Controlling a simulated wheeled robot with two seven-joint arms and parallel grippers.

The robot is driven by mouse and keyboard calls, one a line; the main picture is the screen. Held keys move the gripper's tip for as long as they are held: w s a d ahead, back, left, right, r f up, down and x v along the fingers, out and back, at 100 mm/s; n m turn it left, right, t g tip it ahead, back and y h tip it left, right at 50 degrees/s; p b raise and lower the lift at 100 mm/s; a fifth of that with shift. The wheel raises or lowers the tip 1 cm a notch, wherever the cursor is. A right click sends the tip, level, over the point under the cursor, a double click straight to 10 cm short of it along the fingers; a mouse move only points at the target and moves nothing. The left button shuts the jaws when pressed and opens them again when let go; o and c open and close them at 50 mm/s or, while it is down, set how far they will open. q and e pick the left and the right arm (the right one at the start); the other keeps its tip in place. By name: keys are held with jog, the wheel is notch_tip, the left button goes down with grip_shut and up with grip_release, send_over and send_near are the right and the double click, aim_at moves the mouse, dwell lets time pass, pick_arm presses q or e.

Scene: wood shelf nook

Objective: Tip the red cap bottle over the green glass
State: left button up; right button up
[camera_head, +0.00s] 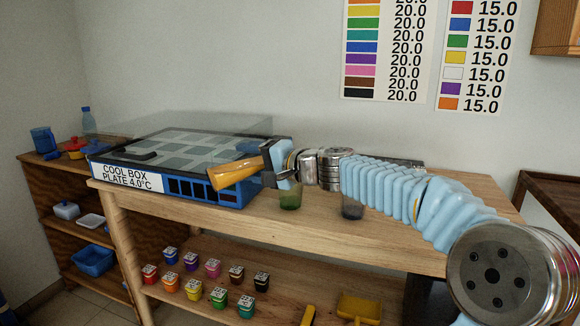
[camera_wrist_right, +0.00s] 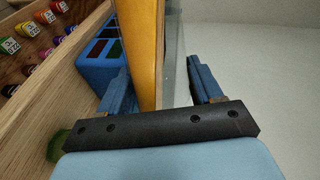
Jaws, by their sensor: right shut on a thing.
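My right gripper (camera_head: 272,163) is shut on an amber-orange bottle (camera_head: 233,174), which lies tilted nearly level with its left end lower. In the right wrist view the bottle (camera_wrist_right: 149,55) runs up between the fingers of my right gripper (camera_wrist_right: 160,85). I see no red cap on it. The green glass (camera_head: 290,198) stands on the wooden bench, below and slightly right of the gripper. The bottle's low end points left, away from the glass. A green patch in the wrist view, likely the glass (camera_wrist_right: 56,146), is at the lower left. My left gripper is not in view.
A blue cool box (camera_head: 170,180) with a clear lid sits left, close behind the bottle. A dark glass (camera_head: 352,208) stands right of the green one, under my arm. Several small coloured tubs (camera_head: 213,268) are on the lower shelf. The bench front (camera_head: 300,232) is clear.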

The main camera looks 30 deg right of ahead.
jog(key=shift+d+r, duration=0.1)
jog(key=shift+r, duration=0.1)
jog(key=shift+m, duration=0.3)
jog(key=shift+f+m+t+y+b, duration=0.1)
jog(key=shift+m+t+y+b, duration=0.3)
jog(key=shift+b, duration=0.75)
jog(key=shift+d+r+m+t+y+b, duration=0.1)
jog(key=shift+d+r+m+t+b, duration=0.15)
jog(key=shift+r+m, duration=0.35)
jog(key=shift+d+r+m+t+y+b, duration=0.15)
jog(key=shift+r+m+b, duration=0.25)
jog(key=shift+m, duration=0.35)
jog(key=shift+d+r+m+t+y+b, duration=0.15)
jog(key=shift+r+m+t+b, duration=0.1)
jog(key=shift+r+m, duration=0.4)
dwell(2.8)
